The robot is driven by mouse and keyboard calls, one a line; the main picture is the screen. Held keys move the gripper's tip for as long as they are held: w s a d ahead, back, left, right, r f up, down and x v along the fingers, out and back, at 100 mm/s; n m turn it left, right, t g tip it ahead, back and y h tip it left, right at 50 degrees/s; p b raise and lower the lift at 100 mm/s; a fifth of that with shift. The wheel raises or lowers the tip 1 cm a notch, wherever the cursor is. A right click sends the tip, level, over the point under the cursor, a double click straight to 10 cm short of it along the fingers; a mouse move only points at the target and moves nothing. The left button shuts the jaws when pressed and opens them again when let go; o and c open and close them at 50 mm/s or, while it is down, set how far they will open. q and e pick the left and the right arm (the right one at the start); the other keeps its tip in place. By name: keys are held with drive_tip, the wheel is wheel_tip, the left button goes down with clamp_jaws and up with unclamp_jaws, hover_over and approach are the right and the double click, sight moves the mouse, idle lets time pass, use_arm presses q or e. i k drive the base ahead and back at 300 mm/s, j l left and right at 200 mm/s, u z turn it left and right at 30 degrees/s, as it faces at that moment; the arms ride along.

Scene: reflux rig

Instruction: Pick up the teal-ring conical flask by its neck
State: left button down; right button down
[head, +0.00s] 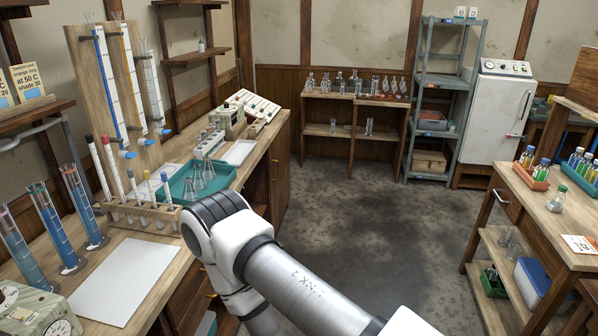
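Several clear conical flasks (198,181) stand upright in a teal tray (229,171) on the left bench. They are too small in the head view to tell a teal ring on any neck, so I cannot say which one is the teal-ring flask. One of my arms (295,285) reaches in from the lower right, and its bent joint is in front of the bench edge, close to the tray's near side in the picture. Neither of my grippers shows. More small clear glassware (340,82) stands on the far table; rings cannot be made out there either.
A wooden rack (152,217) with upright tubes stands in front of the tray. Tall blue-filled cylinders (82,208) and a white sheet (112,282) are nearer. A right-hand table (530,205) holds bottles. The middle floor is clear.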

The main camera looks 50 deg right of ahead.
sight(199, 182)
drive_tip(key=z, duration=0.95)
drive_tip(key=u, duration=0.9)
drive_tip(key=i+l+u, duration=0.2)
drive_tip(key=l+u, duration=0.25)
drive_tip(key=l, duration=0.2)
drive_tip(key=l+u, duration=0.45)
drive_tip(key=l, duration=0.25)
drive_tip(key=l+u, duration=0.45)
drive_tip(key=l, duration=0.25)
